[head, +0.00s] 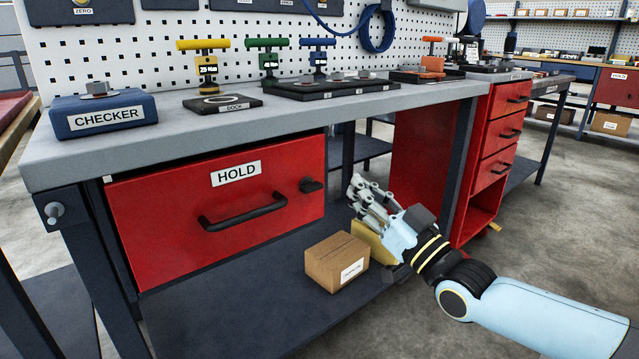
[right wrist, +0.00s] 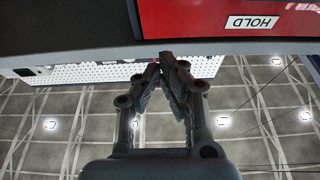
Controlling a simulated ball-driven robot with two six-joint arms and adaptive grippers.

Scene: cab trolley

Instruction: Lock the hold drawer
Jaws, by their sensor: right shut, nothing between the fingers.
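The red hold drawer (head: 150,215) sits under the left end of the bench, its front looking about flush with the frame. It has a HOLD label (head: 236,173), a black bar handle (head: 243,207) and a small black knob-like latch (head: 311,185) at its upper right. My right gripper (head: 357,188) is shut and empty, to the right of the latch and apart from it in the picture. In the right wrist view its fingertips (right wrist: 165,62) meet, and the red drawer front (right wrist: 190,18) appears upside down above them. My left gripper is in neither view.
The grey bench top (head: 170,130) overhangs the drawer. A red drawer cabinet (head: 500,130) stands to the right.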

